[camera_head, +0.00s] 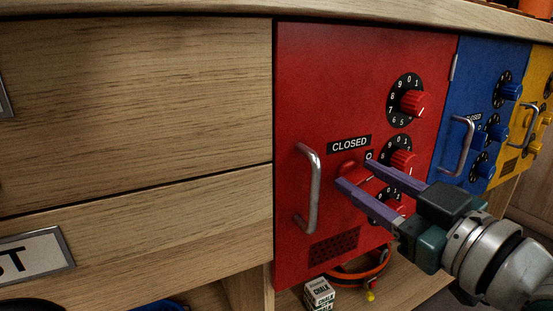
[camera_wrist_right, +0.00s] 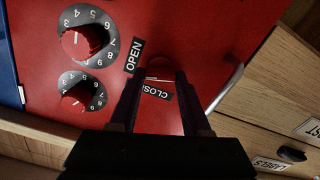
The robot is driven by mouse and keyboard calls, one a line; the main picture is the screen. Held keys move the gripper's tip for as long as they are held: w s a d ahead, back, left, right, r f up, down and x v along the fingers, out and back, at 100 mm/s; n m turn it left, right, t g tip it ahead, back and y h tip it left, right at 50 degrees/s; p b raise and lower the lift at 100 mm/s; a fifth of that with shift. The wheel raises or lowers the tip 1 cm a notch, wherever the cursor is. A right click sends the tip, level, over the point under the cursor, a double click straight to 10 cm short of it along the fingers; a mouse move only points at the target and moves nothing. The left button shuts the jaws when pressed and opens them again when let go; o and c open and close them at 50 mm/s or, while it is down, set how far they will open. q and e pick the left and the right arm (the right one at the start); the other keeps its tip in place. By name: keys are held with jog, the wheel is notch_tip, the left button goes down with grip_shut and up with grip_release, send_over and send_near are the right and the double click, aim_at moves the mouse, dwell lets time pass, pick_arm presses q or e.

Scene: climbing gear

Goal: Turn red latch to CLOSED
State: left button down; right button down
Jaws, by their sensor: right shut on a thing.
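The red latch (camera_head: 350,169) is a small red knob on the red locker door (camera_head: 300,90), just below the "CLOSED" label (camera_head: 349,144). My right gripper (camera_head: 353,174) reaches in from the right, its two purple fingers shut on the latch, one on either side. In the right wrist view the gripper (camera_wrist_right: 160,76) has the latch between its dark fingertips, with a thin white mark there. The "OPEN" label (camera_wrist_right: 134,55) shows beside it and "CLOSED" is partly covered by a finger. The latch's exact angle is hard to tell. My left gripper is not in view.
A metal handle (camera_head: 313,190) stands out left of the latch. Several red dials (camera_head: 407,101) sit to the right, the lower ones partly behind my fingers. Blue (camera_head: 475,80) and yellow (camera_head: 535,100) doors lie further right. A chalk box (camera_head: 319,293) stands below the red door.

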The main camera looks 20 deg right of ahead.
jog(key=n+p, duration=0.2)
jog(key=n, duration=0.1)
jog(key=shift+r+n, duration=0.15)
jog(key=shift+n, duration=0.25)
jog(key=n+p, duration=0.2)
jog(key=n, duration=0.1)
jog(key=shift+a+n, duration=0.1)
jog(key=shift+n, duration=0.2)
jog(key=n, duration=0.3)
jog(key=shift+f+n+p, duration=0.25)
jog(key=shift+n+p, duration=0.05)
jog(key=n, duration=0.2)
jog(key=shift+n, duration=0.3)
jog(key=shift+f+n, duration=0.1)
jog(key=shift+n, duration=0.5)
jog(key=shift+c, duration=1.8)
grip_release()
